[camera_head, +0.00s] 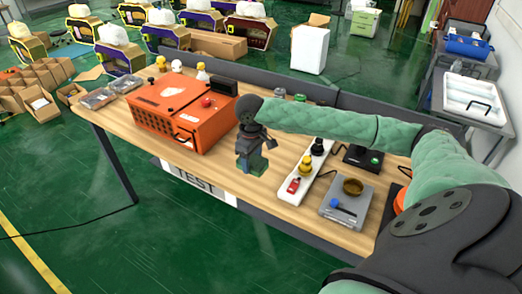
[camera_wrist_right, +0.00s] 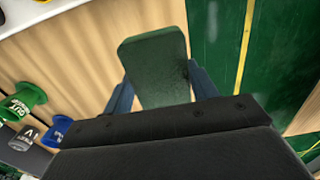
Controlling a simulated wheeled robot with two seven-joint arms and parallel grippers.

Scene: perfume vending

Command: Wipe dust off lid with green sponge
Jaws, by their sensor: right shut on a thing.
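My right gripper (camera_head: 250,157) hangs pointing down over the wooden table, to the right of the orange box. It is shut on a green sponge (camera_head: 258,165). The right wrist view shows the dark green sponge (camera_wrist_right: 154,62) as a block gripped between two blue-grey fingers, its far end sticking out past them. The orange box (camera_head: 160,125) stands on the table's left half with a flat orange lid (camera_head: 188,98) on top. A pale grey patch (camera_head: 171,91) and a red knob show on the lid. The sponge is apart from the lid. My left gripper is not in view.
A white tray (camera_head: 294,194) with yellow and black items and a grey device (camera_head: 345,207) with a brown bowl stand to the right. Dark packets (camera_head: 98,98) lie at the left end. A dark panel runs along the back edge. Bare wood surrounds the sponge.

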